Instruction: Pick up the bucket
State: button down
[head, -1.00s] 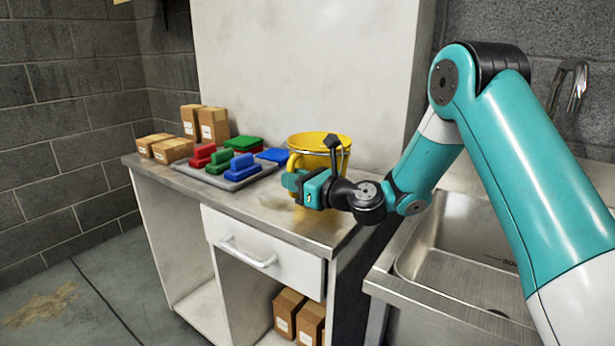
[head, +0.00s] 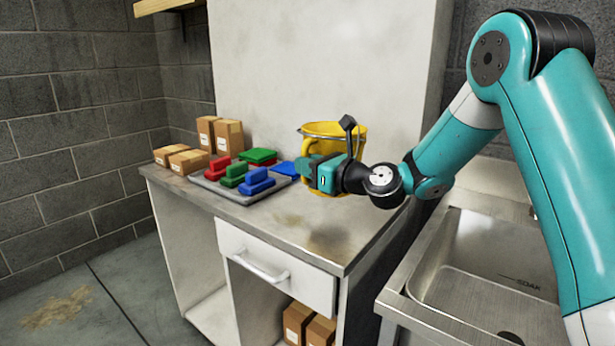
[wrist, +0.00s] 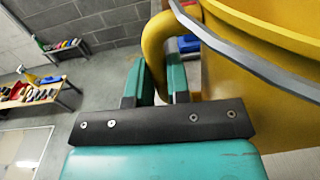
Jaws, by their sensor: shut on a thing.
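The yellow bucket (head: 350,131) is at the right part of the counter in the head view, partly hidden behind my gripper. Its grey rim and yellow side (wrist: 260,100) fill the right of the wrist view. My gripper (head: 306,166) is shut on the bucket's yellow handle, with the fingers (wrist: 155,80) on either side of it in the wrist view. The bucket looks upright. A shadow on the counter lies apart below it, so it appears to be above the surface.
A grey tray (head: 222,194) with red, green and blue pads stands left of the bucket on the counter (head: 300,235). Cardboard boxes (head: 229,137) are at the back left. A metal sink (head: 480,255) is at the right. The counter's front right is clear.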

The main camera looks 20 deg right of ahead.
notch_tip(320, 180, up, 12)
jog(key=p, duration=0.2)
jog(key=shift+r+p, duration=0.2)
jog(key=shift+p, duration=0.2)
dwell(1.3)
